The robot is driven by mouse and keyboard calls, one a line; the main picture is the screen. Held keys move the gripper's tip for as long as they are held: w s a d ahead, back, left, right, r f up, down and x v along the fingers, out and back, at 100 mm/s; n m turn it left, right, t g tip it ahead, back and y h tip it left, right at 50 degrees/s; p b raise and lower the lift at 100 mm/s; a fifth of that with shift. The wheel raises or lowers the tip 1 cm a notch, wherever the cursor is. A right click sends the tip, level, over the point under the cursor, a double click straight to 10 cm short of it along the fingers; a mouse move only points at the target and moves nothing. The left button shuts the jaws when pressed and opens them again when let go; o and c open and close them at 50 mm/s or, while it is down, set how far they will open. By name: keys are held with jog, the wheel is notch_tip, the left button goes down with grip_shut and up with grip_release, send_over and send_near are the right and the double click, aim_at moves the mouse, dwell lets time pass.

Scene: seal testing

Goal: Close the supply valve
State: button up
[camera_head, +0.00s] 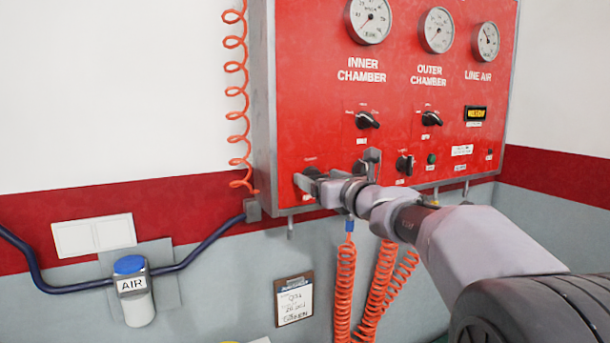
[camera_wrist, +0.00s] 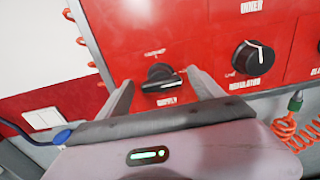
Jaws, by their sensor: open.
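The supply valve is a black rotary knob (camera_wrist: 160,76) on the red panel, with the label SUPPLY below it in the wrist view. Its grip bar lies roughly sideways, a little tilted, with small unreadable lettering above. My gripper (camera_wrist: 160,82) is open, with one finger on each side of the knob. I cannot tell whether either finger touches it. In the head view my gripper (camera_head: 338,172) is at the lower left of the panel and mostly hides the knob.
The red panel (camera_head: 300,110) carries gauges and other black knobs, including the regulator knob (camera_wrist: 253,57) right of the supply knob. Orange coiled hoses (camera_head: 345,285) hang below. A blue-capped AIR unit (camera_head: 133,290) and a clipboard (camera_head: 294,300) are on the wall.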

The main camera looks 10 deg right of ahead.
jog(key=shift+x, duration=0.9)
jog(key=shift+s, duration=0.1)
jog(key=c, duration=1.4)
jog(key=shift+f, duration=0.1)
